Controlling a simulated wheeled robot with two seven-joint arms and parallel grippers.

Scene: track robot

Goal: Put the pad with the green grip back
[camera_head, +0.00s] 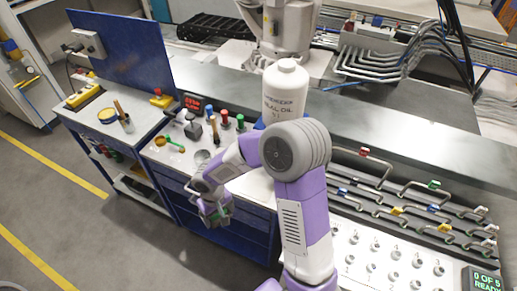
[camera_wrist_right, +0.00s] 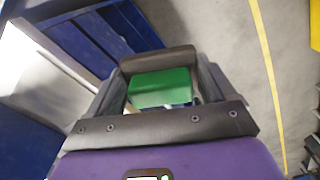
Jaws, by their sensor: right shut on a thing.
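My right gripper (camera_head: 216,214) is shut on the pad with the green grip. In the head view it hangs in front of the blue cabinet, below the edge of the light worktop, and only a little green shows at the jaws. In the right wrist view the green grip (camera_wrist_right: 160,88) fills the space between the two jaws (camera_wrist_right: 160,95). The body of the pad is hard to make out. My left gripper is not in view.
A white oil bottle (camera_head: 285,92) stands behind my arm. Small coloured-top items (camera_head: 225,117) and a green-handled tool (camera_head: 175,147) are on the worktop (camera_head: 165,160). A rack with coloured grips (camera_head: 397,210) is at right. Floor at left is open.

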